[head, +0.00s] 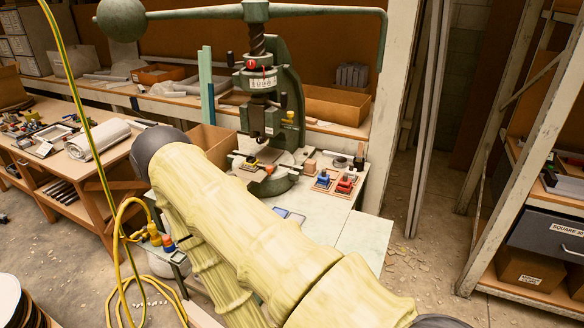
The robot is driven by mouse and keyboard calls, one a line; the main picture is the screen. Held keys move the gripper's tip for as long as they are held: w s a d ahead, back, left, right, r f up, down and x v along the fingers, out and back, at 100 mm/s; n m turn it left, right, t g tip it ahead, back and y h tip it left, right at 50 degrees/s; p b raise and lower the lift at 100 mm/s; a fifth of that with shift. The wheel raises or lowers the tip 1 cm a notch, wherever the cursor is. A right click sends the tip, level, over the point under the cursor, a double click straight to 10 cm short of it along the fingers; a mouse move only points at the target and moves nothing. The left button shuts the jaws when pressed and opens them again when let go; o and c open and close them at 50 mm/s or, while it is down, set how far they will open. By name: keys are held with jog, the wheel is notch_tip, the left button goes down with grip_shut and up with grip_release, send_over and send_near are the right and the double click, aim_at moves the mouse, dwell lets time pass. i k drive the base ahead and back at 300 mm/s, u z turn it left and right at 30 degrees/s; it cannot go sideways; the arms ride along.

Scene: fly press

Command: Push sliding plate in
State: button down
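The green fly press (268,100) stands on the pale bench in the middle, its long handle with a ball weight crossing the top. Under its ram, at the press base, a small brownish plate (254,174) extends toward the front left, with a yellow-and-black piece (249,163) by it. This looks like the sliding plate, but it is small and I cannot tell how far out it sits. My arm in its pale yellow cover fills the foreground and hides part of the bench. My gripper is not in view.
Blocks with red and blue tops (343,186) stand right of the press. A wooden workbench (62,190) is at left. A yellow hose (120,225) hangs at front left. A shelf rack (550,100) stands at right. Open floor (425,220) lies between bench and rack.

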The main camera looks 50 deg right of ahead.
aim_at(249, 177)
jog(key=z, duration=0.7)
jog(key=i, duration=0.4)
